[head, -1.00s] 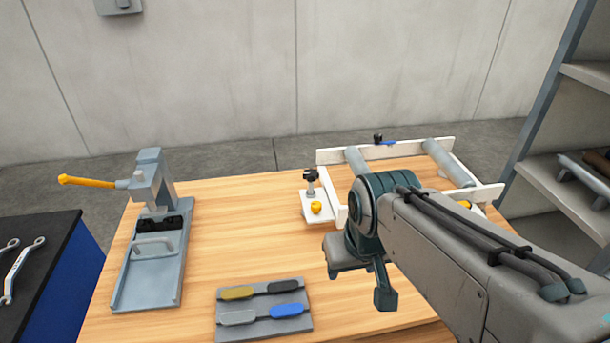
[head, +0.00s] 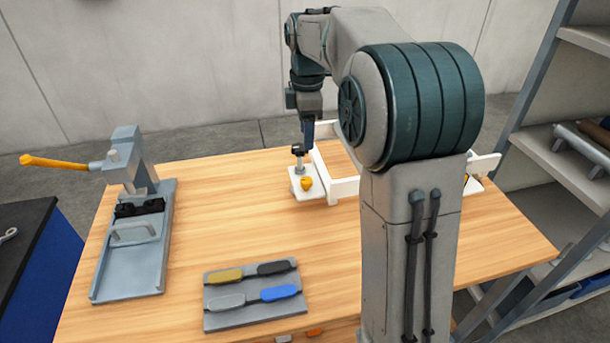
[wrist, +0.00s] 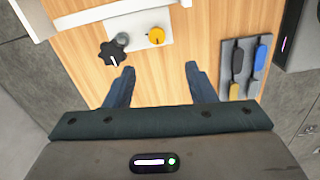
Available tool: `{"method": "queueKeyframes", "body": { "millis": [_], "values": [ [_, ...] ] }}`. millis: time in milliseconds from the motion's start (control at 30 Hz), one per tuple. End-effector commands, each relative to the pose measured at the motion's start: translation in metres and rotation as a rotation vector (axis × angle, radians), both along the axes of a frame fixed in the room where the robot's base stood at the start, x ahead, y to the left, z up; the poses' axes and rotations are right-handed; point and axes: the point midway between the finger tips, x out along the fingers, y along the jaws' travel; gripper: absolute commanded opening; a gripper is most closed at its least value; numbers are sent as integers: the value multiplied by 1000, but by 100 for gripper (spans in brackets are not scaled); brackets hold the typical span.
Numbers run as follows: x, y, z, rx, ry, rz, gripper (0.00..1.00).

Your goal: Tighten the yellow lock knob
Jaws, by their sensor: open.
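The yellow lock knob (head: 306,183) sits on a small white plate (head: 314,196) at the near left corner of the white frame. It also shows in the wrist view (wrist: 156,36), with a white mark on top. A black star knob (wrist: 112,53) on a post stands beside it; in the head view it (head: 298,149) is left of the fingers. My gripper (wrist: 160,82) is open and empty, fingers apart over the wood. The yellow knob lies beyond the fingertips in the wrist view, not between them. In the head view my gripper (head: 308,140) points down near the plate, partly hidden.
A grey tray (head: 238,320) with several coloured handled tools lies at the front. A grey press (head: 100,286) with a yellow lever stands at the left. My arm hides much of the white frame (head: 347,190). The table middle is clear. A shelf (head: 545,155) stands at the right.

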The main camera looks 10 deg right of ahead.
Motion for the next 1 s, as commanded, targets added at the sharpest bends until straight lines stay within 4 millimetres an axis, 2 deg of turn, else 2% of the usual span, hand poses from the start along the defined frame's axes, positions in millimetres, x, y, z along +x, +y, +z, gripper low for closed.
{"method": "queueKeyframes", "body": {
  "millis": [167,267,700,833,1000],
  "values": [
    [8,0,-9,0,10,50,50],
    [7,0,-21,0,12,51,50],
    [7,0,-110,1,11,48,50],
    [7,0,-127,1,10,49,50],
    [7,0,-139,0,8,49,50]
  ]
}}
